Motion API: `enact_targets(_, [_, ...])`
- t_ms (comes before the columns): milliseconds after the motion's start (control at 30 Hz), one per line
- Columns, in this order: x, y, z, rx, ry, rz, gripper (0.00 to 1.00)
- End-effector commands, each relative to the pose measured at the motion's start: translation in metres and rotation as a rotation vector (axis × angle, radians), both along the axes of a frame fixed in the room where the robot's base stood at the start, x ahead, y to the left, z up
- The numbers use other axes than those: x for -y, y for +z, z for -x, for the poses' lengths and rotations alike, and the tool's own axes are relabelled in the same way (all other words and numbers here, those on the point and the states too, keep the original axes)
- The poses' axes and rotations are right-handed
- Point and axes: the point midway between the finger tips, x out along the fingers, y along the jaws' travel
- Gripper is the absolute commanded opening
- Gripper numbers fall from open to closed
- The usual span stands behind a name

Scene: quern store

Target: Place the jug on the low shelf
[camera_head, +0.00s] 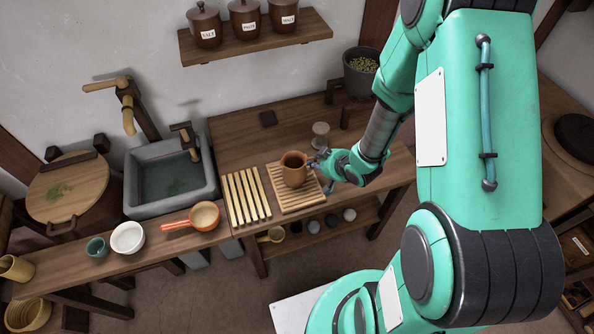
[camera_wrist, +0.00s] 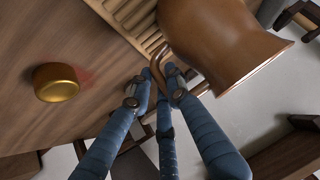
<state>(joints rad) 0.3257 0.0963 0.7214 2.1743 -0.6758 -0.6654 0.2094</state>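The brown clay jug (camera_head: 294,171) stands upright on a slatted wooden board on the bench, as far as I can tell touching it. In the wrist view its body (camera_wrist: 215,40) fills the upper right, mouth toward the right. My gripper (camera_head: 319,165) is at the jug's right side. In the wrist view the blue fingers of my gripper (camera_wrist: 159,74) converge on both sides of the jug's looped handle and look closed on it. The low shelf (camera_head: 318,240) is under the bench and bears several small vessels along its back.
The slatted board (camera_head: 306,198) lies beside a yellow slatted rack (camera_head: 247,196). A small grey cup (camera_head: 320,134) stands behind the gripper; a brass-coloured round piece (camera_wrist: 56,82) shows in the wrist view. A stone sink (camera_head: 172,184) and an orange-handled pan (camera_head: 203,216) are left. The bench top overhangs the shelf.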

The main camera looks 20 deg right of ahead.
Motion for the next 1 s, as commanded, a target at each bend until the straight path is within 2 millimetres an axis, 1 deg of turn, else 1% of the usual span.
enact_targets(433, [0.000,0.001,-0.001,0.001,0.000,0.000,0.00])
enact_targets(567, [0.000,0.004,-0.001,0.002,0.000,0.000,0.00])
enact_targets(667, [0.000,0.010,-0.001,0.002,0.001,0.000,0.00])
enact_targets(767, [0.000,0.021,-0.001,0.002,0.001,0.000,0.00])
enact_targets(900, [0.000,0.042,-0.001,0.003,0.000,0.001,0.00])
enact_targets(1000, [-0.002,0.039,0.021,-0.001,-0.002,0.000,0.00])
